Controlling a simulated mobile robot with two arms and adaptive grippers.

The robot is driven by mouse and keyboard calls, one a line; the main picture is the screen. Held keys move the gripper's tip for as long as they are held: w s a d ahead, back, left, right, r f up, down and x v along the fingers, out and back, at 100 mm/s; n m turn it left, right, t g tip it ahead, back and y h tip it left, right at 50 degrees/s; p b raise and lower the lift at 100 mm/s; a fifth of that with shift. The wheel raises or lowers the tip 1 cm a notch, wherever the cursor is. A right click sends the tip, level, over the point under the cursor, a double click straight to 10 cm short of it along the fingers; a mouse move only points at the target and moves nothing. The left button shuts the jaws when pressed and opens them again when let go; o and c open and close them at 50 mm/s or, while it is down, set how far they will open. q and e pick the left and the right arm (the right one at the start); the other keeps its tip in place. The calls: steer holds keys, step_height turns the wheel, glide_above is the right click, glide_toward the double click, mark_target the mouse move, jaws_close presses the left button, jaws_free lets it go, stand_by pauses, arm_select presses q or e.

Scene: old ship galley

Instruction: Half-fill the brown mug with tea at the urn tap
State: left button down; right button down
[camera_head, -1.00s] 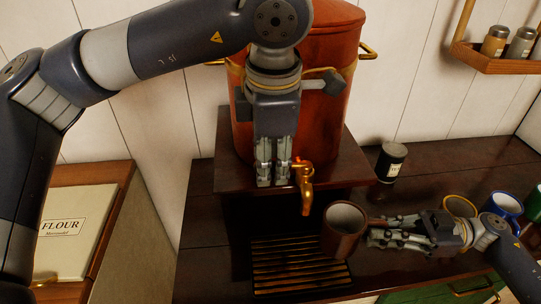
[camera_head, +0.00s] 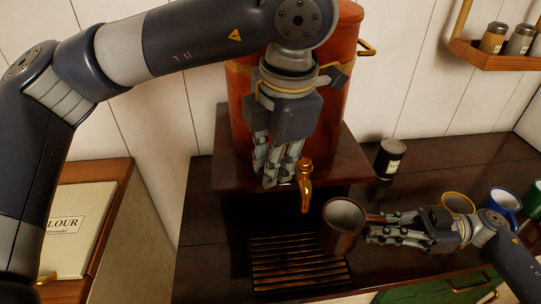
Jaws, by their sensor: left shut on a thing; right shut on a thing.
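The brown mug (camera_head: 341,241) is held mouth-up over the right part of the drip grate (camera_head: 272,278). Its mouth is right of and below the brass tap (camera_head: 305,188), not directly under the spout. Its inside looks pale and I see no tea in it. My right gripper (camera_head: 372,229) is shut on the mug's handle side. The copper urn (camera_head: 340,60) stands on a wooden stand. My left gripper (camera_head: 270,182) is at the tap's left, its fingers closed on what seems to be the tap handle, largely hidden. No stream shows at the spout.
A dark jar (camera_head: 390,160) stands right of the urn stand (camera_head: 225,177). Yellow-rimmed, blue (camera_head: 504,204) and green mugs stand behind my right arm. A spice shelf (camera_head: 500,62) hangs at upper right. A flour packet (camera_head: 70,230) lies at left.

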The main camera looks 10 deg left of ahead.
arm_select(q)
steer(key=shift+s+d+r+n+g+y, duration=0.25)
steer(key=shift+d+n, duration=0.5)
steer(key=shift+n, duration=0.8)
steer(key=shift+s+d+f+n+g, duration=0.3)
steer(key=shift+d+n, duration=0.4)
steer(key=shift+n, duration=0.9)
steer(key=shift+s+d+r+n+g+y, duration=0.2)
steer(key=shift+s+d+n, duration=0.4)
steer(key=shift+n, duration=0.95)
steer(key=shift+w+d, duration=0.15)
steer(key=shift+d, duration=0.05)
steer(key=c, duration=1.5)
jaws_free()
steer(key=v, duration=1.1)
steer(key=shift+d+r, duration=0.1)
steer(key=shift+r, duration=0.25)
